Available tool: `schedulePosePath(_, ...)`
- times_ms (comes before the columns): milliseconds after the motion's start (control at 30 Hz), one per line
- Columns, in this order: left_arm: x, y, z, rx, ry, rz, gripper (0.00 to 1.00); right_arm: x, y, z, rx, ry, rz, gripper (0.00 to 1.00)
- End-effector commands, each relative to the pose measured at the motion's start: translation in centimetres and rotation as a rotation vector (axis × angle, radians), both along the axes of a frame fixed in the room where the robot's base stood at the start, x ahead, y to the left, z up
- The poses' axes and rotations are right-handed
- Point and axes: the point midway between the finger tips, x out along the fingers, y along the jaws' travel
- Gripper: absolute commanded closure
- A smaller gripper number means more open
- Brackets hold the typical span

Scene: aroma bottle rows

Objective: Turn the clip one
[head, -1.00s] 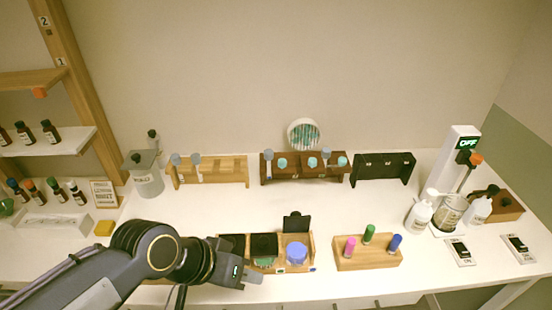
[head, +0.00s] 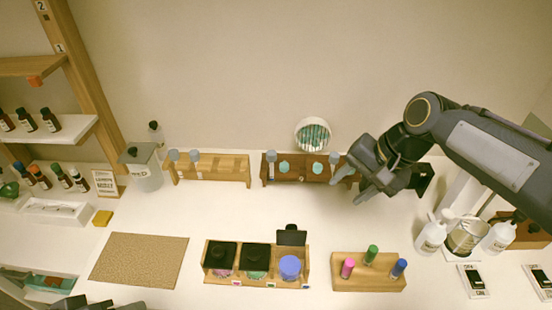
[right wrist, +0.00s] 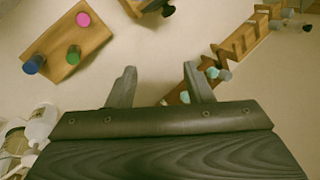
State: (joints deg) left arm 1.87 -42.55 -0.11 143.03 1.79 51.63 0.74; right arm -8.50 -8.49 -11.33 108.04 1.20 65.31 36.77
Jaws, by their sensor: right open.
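No object is plainly marked as the clip. The dark brown rack (head: 298,180) at the back middle holds upright grey-topped and teal-topped pieces, which also show in the right wrist view (right wrist: 213,72). My right gripper (head: 347,190) is open and empty above the table, by the rack's right end. In the right wrist view its two fingers (right wrist: 159,70) stand apart, with bare table between them and the rack beside the right finger. Its arm covers most of the black rack (head: 425,180). Dark parts of my left arm show at the bottom left edge; its jaws cannot be made out.
A wooden box (head: 256,283) with black lids and a blue-topped item stands in front. A wooden block (head: 368,285) holds pink, green and blue pegs. A light wooden rack (head: 235,168) is back left. Bottles (head: 431,236) stand right. The middle table is clear.

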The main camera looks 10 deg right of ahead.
Motion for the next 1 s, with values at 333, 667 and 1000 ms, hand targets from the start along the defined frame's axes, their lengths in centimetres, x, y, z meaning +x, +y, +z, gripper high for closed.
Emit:
schedulePosePath(333, 0.0, 0.0, 0.3, 0.000, 0.000, 0.000, 0.47, 16.4, 2.8, -1.6, -0.117, 0.372, -0.556, 0.54)
schedulePosePath(667, 0.0, 0.0, 0.4, 0.000, 0.000, 0.000, 0.47, 21.7, 7.2, -3.6, -0.240, 0.414, -0.816, 0.54)
schedulePosePath(1000, 0.0, 0.0, 0.9, 0.000, 0.000, 0.000, 0.47, 21.8, 7.4, -8.2, -0.244, 0.418, -0.827, 0.54)
